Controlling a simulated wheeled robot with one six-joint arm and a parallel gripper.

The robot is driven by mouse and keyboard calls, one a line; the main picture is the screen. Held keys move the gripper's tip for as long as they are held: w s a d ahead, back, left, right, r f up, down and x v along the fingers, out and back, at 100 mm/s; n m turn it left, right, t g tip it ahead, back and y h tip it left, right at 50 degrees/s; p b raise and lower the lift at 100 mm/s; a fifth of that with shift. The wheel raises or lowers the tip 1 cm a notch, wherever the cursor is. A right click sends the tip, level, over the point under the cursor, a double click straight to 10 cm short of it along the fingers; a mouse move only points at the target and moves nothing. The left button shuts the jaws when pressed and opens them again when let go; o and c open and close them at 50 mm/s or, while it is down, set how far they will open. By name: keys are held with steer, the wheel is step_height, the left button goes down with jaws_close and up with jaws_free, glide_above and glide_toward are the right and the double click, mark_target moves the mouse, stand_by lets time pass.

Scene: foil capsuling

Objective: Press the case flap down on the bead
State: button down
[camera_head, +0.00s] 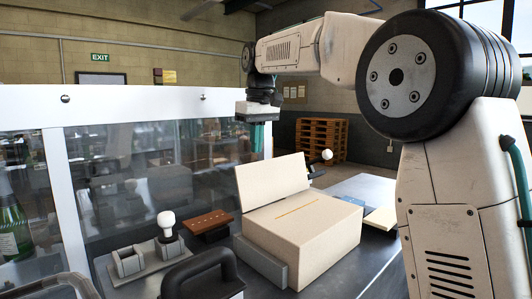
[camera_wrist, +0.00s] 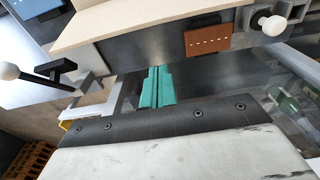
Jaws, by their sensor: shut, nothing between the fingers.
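The case (camera_head: 325,238) is a cream box on the dark bench. Its flap (camera_head: 268,181) stands raised and tilted at the back edge of the top. The bead (camera_head: 297,207) is a thin yellow line on the case top, uncovered. In the wrist view a cream board edge, seemingly the flap (camera_wrist: 135,22), crosses the top; the bead does not show there. My gripper (camera_head: 257,112) is above and behind the flap, apart from it. In the wrist view its teal fingers (camera_wrist: 156,87) are together with nothing between them.
A clear guard panel with white posts (camera_head: 55,185) stands at the left. A white-knobbed fixture (camera_head: 166,222), a brown pad (camera_head: 208,222) and a black handle (camera_head: 203,275) are left of the case. A white-ball lever (camera_head: 327,155) is behind it. Air above the case is clear.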

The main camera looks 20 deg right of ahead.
steer(key=s+f, duration=0.1)
steer(key=s+d+f, duration=0.1)
steer(key=s, duration=0.1)
steer(key=shift+s+d+f, duration=0.1)
steer(key=shift+s+d, duration=0.05)
steer(key=shift+s+d, duration=0.1)
steer(key=shift+d, duration=0.05)
stand_by(0.4)
